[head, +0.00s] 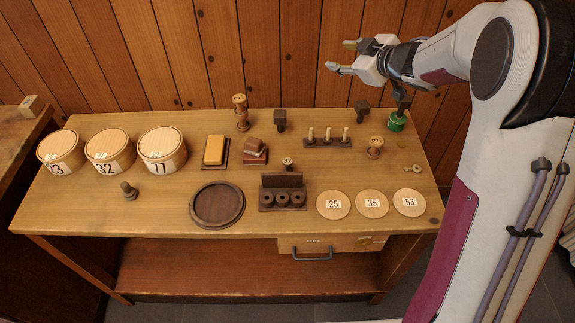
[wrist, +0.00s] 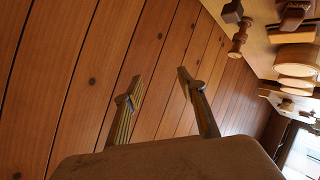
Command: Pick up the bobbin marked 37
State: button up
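No number 37 is readable, so I cannot tell which piece is the bobbin marked 37. A similar turned spool (head: 375,147) stands at the right, and a small one (head: 288,163) stands behind the dark holder. Any marks on their tops are too small to read. My gripper (head: 341,56) is open and empty, high above the back right of the table. In the wrist view its fingers (wrist: 159,76) are apart before the wood wall, with a turned spool (wrist: 238,38) at upper right.
Round boxes marked 23 (head: 60,168), 32 (head: 110,168) and 11 (head: 162,168) fill the left. Discs 25 (head: 333,213), 35 (head: 372,213) and 53 (head: 409,211) lie front right. A round dark tray (head: 217,224), peg rack (head: 328,143) and dark holder (head: 283,181) stand between.

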notch_tip(320, 180, down, 6)
jog(key=a+n+g+y, duration=0.2)
jog(key=a, duration=0.1)
jog(key=n+g+y, duration=0.4)
jog(key=g+y, duration=0.1)
jog(key=g, duration=0.4)
send_near(288, 164)
jog(key=w+a+f, duration=0.1)
jog(key=w+f, duration=0.1)
jog(key=f, duration=0.1)
jog(key=shift+a, duration=0.4)
jog(key=shift+s+f, duration=0.25)
jog(key=shift+s, duration=0.15)
jog(key=shift+x, duration=1.3)
jog(key=shift+r+x, duration=0.15)
jog(key=shift+x, duration=1.15)
jog(key=shift+r+x, duration=0.1)
jog(key=shift+x, duration=1.15)
